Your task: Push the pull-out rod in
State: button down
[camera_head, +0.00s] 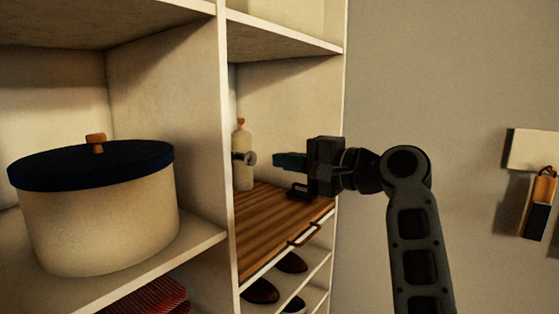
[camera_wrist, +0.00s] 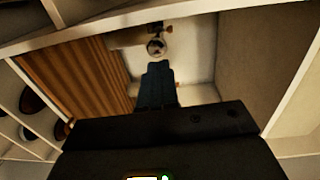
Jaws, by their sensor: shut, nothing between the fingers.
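A short grey rod with a round end (camera_head: 248,158) sticks out beside the cabinet's vertical divider, inside the right compartment. I take it to be the pull-out rod. Its round end faces my gripper in the wrist view (camera_wrist: 157,46), just beyond the fingertips. My gripper (camera_head: 276,161) is shut and empty, with its dark blue fingers reaching into the compartment toward the rod. A small gap shows between the fingertips and the rod in the head view. In the wrist view the closed fingers (camera_wrist: 156,70) point at the rod; most of its length is hidden.
A cream bottle (camera_head: 242,175) stands behind the rod. A blue-lidded round box (camera_head: 95,225) fills the left compartment. Shoes (camera_head: 291,262) sit underneath.

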jog(key=b+v, duration=0.2)
jog(key=v, duration=0.6)
jog(key=s+d+f+m+t+h, duration=0.1)
jog(key=s+d+f+h, duration=0.15)
jog(key=f, duration=0.75)
jog(key=s+d+f+m+t+h, duration=0.1)
jog(key=s+d+f+t+h, duration=0.15)
jog(key=f, duration=0.75)
jog(key=s+d+f+h, duration=0.5)
jog(key=s+d+f, duration=0.1)
jog(key=s+f, duration=0.65)
jog(key=s+d+f+n+h, duration=0.2)
jog(key=s, duration=0.7)
jog(key=s+d+f+n+h, duration=0.1)
jog(key=s+d+f+n, duration=0.1)
jog(key=s, duration=0.8)
jog(key=s+a+r+n+t+h, duration=0.1)
jog(key=s+r+n, duration=0.4)
jog(key=s, duration=0.9)
notch_tip(320, 180, up, 2)
jog(key=shift+s+a+r, duration=0.15)
jog(key=shift+s+a, duration=0.05)
jog(key=shift+a, duration=0.05)
